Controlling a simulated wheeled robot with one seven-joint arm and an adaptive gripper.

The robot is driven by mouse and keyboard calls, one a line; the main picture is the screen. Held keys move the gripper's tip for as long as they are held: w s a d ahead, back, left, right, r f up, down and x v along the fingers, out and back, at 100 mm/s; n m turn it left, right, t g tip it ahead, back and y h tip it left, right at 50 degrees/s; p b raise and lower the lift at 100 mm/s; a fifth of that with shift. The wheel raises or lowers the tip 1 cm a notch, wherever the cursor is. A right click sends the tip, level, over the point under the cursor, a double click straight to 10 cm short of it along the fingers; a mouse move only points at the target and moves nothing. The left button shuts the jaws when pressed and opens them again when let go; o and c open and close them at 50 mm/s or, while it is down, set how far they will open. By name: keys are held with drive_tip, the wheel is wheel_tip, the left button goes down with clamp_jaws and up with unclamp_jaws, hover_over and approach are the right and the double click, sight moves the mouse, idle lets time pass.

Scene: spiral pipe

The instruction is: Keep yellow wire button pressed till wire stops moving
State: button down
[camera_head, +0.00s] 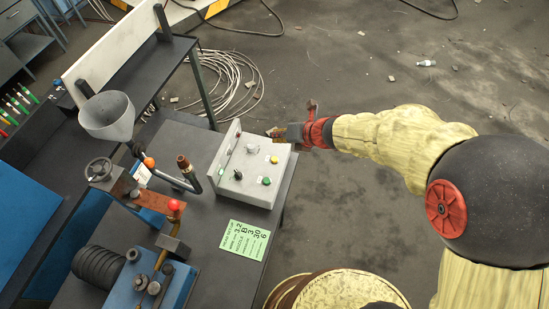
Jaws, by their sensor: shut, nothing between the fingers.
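A light grey control box (226,187) sits on the dark workbench. A yellow button (274,159) is on its top face near the upper right edge. A green button (266,181) is below it, and another small button (238,174) and a grey knob (252,149) are to the left. My gripper (277,132) is shut and empty, at the box's upper right corner, just above the yellow button in the picture. I see no finger covering the yellow button; whether the gripper touches the box I cannot tell. No moving wire can be made out.
Left of the box stand a grey funnel (107,115), a handwheel (99,170), a red-knobbed lever (174,205) and a blue machine base (125,291). A green note (244,240) lies below the box. Coiled pale cable (232,80) lies on the floor. A barrel (345,287) stands at the bottom.

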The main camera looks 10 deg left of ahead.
sight(276, 157)
drive_tip(key=shift+f+b, duration=3.85)
drive_tip(key=shift+f, duration=0.55)
drive_tip(key=shift+f, duration=0.4)
drive_tip(key=shift+f+b, duration=0.4)
drive_tip(key=shift+b, duration=0.15)
idle(0.4)
drive_tip(key=shift+r+p, duration=0.8)
drive_tip(key=shift+r, duration=0.05)
drive_tip(key=shift+r, duration=0.1)
wheel_tip(276, 157, up, 5)
drive_tip(key=p, duration=0.4)
drive_tip(key=shift+p, duration=0.3)
